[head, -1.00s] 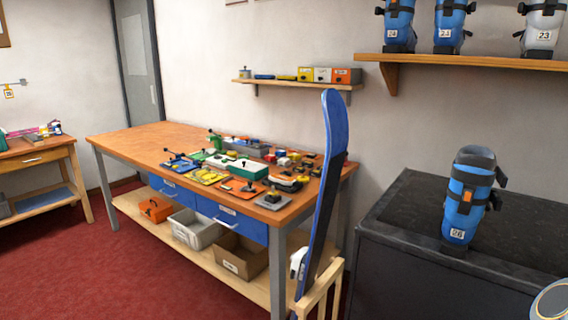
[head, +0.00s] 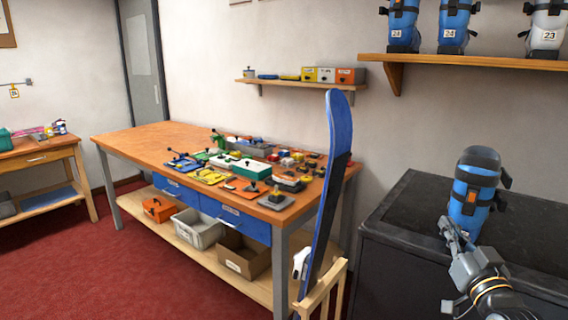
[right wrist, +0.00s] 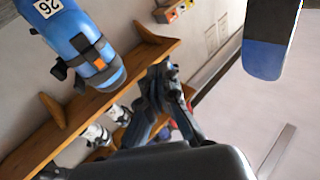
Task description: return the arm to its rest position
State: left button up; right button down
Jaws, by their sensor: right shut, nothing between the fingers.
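My right gripper (head: 451,230) has its arm coming in from the bottom right of the head view. Its fingers are shut and empty, in front of the lower part of the blue ski boot (head: 474,195) and hiding its number label there. I cannot tell whether they touch the boot. In the right wrist view the closed fingers (right wrist: 163,78) show near the middle. The boot (right wrist: 75,40), labelled 26, is tilted at the upper left of that view. My left gripper is not in view.
The boot stands on a dark cabinet (head: 395,222). A blue ski (head: 335,130) stands upright in a wooden holder (head: 322,290), left of the cabinet. The workbench (head: 135,140) carries several tools. A wall shelf (head: 470,62) above holds more boots.

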jog(key=s+a+f+n+g, duration=0.1)
jog(key=s+a+f+g, duration=0.25)
jog(key=f, duration=0.45)
jog(key=s+a+f+g+y, duration=0.1)
jog(key=s+a+f+g, duration=0.1)
jog(key=s+f, duration=0.35)
jog(key=s+a+f+n+g, duration=0.1)
jog(key=s+a+f+g, duration=0.15)
jog(key=f, duration=0.75)
jog(key=s+a+f+g, duration=0.2)
jog(key=s+f+g, duration=0.15)
jog(key=s, duration=0.35)
jog(key=s+a+f+n+g, duration=0.15)
jog(key=s+f, duration=0.25)
jog(key=s, duration=0.4)
jog(key=s+a+f+g, duration=0.2)
jog(key=s+f+g, duration=0.2)
jog(key=s, duration=0.3)
notch_tip(320, 180, down, 22)
jog(key=p, duration=0.3)
jog(key=s+d+f+g+p, duration=0.2)
jog(key=s+d+f, duration=0.1)
jog(key=s+f, duration=1.1)
jog(key=s, duration=0.4)
jog(key=shift+d+f+h+p, duration=0.25)
jog(key=shift+f+h+p, duration=0.05)
jog(key=shift+f+p, duration=0.1)
